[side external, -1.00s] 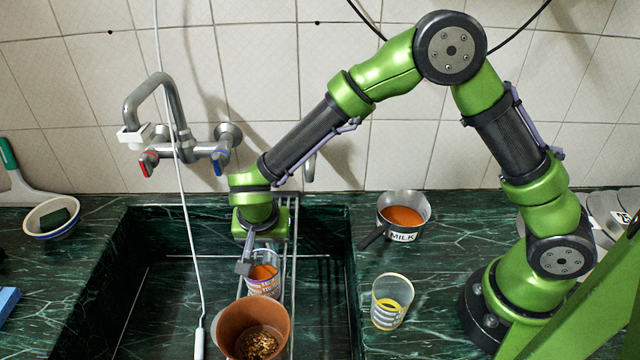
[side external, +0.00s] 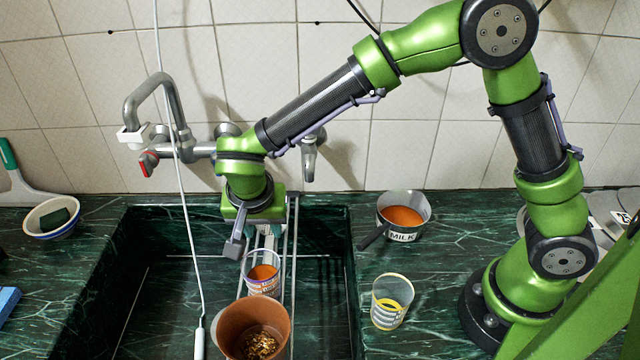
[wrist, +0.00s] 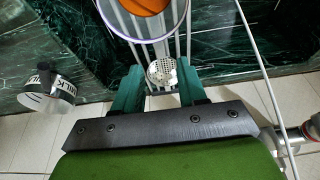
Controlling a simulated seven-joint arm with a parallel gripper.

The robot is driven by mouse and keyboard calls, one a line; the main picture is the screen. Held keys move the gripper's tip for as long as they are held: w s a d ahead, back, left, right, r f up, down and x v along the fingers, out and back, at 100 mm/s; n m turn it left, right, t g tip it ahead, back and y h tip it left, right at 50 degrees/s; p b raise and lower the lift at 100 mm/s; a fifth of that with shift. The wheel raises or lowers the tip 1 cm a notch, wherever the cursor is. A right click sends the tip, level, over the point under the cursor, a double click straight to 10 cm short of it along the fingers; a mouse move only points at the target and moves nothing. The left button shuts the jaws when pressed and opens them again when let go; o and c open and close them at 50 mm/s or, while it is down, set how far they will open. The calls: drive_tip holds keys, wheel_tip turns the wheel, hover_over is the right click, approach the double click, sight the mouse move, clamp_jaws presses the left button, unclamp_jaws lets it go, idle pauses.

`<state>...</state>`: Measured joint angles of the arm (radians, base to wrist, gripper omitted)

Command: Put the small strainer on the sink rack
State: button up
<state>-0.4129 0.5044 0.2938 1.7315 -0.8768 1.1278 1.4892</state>
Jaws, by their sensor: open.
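The small strainer (wrist: 162,72) is a pale, perforated round piece in the wrist view. It appears to lie on the metal bars of the sink rack (wrist: 183,48), between my fingers. My gripper (wrist: 158,88) is open, with a gap between each finger and the strainer. In the side view, my gripper (side external: 250,243) is low over the rack (side external: 290,272), just behind the cup with orange contents. A pale piece beside the finger there is too small to identify clearly.
The cup (side external: 264,283) stands close in front of my gripper, with a brown pot (side external: 236,325) nearer the camera. The faucet (side external: 163,100) and a hanging white cord (side external: 185,200) are left. A MILK pan (side external: 402,228) and yellow-banded glass (side external: 389,303) stand right of the sink.

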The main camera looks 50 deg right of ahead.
drive_tip(key=s+d+r+n+t+y, duration=0.1)
drive_tip(key=s+d+r, duration=0.3)
drive_tip(key=d+r, duration=0.25)
drive_tip(key=s+d+r+n+y, duration=0.1)
drive_tip(key=s+d+r, duration=0.2)
drive_tip(key=d+r, duration=0.3)
drive_tip(key=s+d+r+n+t+y, duration=0.2)
drive_tip(key=s+d, duration=0.3)
drive_tip(key=s, duration=0.3)
drive_tip(key=shift+s+d+r+n+t+y, duration=0.3)
drive_tip(key=shift+s+d+r+n+t, duration=0.15)
drive_tip(key=shift+t, duration=0.35)
drive_tip(key=shift+w+a, duration=0.1)
